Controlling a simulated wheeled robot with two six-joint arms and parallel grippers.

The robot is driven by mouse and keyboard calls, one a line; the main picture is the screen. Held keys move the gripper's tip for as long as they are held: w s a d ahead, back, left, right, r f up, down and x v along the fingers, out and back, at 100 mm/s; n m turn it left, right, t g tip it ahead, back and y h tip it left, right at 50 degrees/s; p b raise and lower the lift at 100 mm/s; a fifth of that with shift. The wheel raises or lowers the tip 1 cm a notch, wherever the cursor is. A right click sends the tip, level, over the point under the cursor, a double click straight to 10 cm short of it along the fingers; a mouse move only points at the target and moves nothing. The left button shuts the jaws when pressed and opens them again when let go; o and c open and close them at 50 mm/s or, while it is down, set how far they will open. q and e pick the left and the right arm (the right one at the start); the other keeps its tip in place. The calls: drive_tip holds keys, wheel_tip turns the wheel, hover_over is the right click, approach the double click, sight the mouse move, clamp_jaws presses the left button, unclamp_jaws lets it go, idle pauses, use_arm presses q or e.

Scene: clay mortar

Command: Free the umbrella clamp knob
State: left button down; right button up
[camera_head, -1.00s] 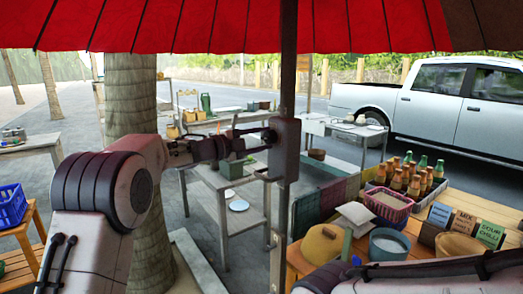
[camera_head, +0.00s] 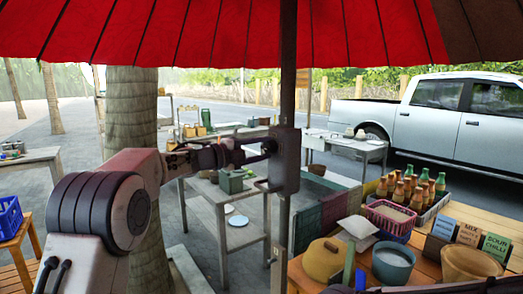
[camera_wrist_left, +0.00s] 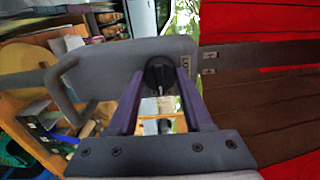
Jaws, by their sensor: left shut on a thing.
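The dark grey clamp (camera_head: 286,160) sits on the umbrella pole (camera_head: 288,80), with a loop handle on its left side. It also fills the upper middle of the left wrist view (camera_wrist_left: 120,62). The round black knob (camera_wrist_left: 160,72) is on the clamp's face, with a pale pointer-like mark. My left gripper (camera_head: 266,147) reaches the clamp from the left. In the left wrist view its two purple fingers (camera_wrist_left: 160,88) are shut on the knob, one on each side. In the head view the fingers hide most of the knob.
The red umbrella canopy (camera_head: 220,35) spreads overhead. A wooden counter (camera_head: 480,215) at the right holds bottles, a pink basket (camera_head: 390,213) and bowls. A palm trunk (camera_head: 130,120) stands behind my left arm. A grey table (camera_head: 215,190) stands behind the clamp.

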use_arm(q)
drive_tip(key=shift+c, duration=1.5)
unclamp_jaws()
drive_tip(key=shift+s+d, duration=0.1)
drive_tip(key=shift+s+a, duration=0.1)
drive_tip(key=shift+a, duration=0.2)
drive_tip(key=b+v, duration=0.3)
drive_tip(key=v, duration=0.7)
drive_tip(key=shift+d, duration=0.1)
